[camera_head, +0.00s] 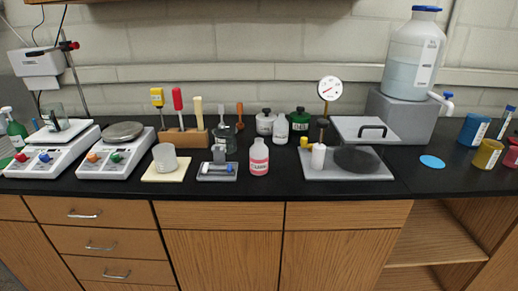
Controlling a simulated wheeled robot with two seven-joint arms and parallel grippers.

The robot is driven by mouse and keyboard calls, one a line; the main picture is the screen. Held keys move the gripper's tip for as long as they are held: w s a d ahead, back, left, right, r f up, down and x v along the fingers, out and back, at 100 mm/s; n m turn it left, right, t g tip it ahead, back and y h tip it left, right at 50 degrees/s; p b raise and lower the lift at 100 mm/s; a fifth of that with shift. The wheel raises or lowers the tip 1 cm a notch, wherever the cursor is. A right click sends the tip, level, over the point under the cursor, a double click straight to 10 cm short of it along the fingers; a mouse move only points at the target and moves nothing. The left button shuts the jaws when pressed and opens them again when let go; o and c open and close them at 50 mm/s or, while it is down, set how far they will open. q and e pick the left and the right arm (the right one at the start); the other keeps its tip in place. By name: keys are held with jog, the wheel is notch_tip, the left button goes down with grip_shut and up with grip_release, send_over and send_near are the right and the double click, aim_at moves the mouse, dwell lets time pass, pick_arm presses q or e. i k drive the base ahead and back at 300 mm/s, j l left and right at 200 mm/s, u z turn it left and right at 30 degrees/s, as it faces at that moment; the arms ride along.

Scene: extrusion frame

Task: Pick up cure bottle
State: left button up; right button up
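A small white bottle (259,152) with a pink-red label stands upright near the counter's front, left of the vacuum plate. Its lettering is too small to read surely, so I cannot confirm that it is the cure bottle. A second whitish bottle (281,127) with a label stands upright farther back, just right of it. Neither bottle is held. Neither of my grippers shows in the head view.
A grey tray (203,177) with small parts lies left of the pink-labelled bottle. A grey base plate (330,178) with a gauge (330,89) stands right. Jars (298,120) stand behind. Bare black counter (285,189) lies in front.

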aim_at(258, 152)
jog(key=i+j, duration=0.25)
jog(key=i, duration=0.2)
jog(key=i+j, duration=0.2)
jog(key=i, duration=0.25)
jog(key=i+j, duration=0.25)
jog(key=i, duration=0.2)
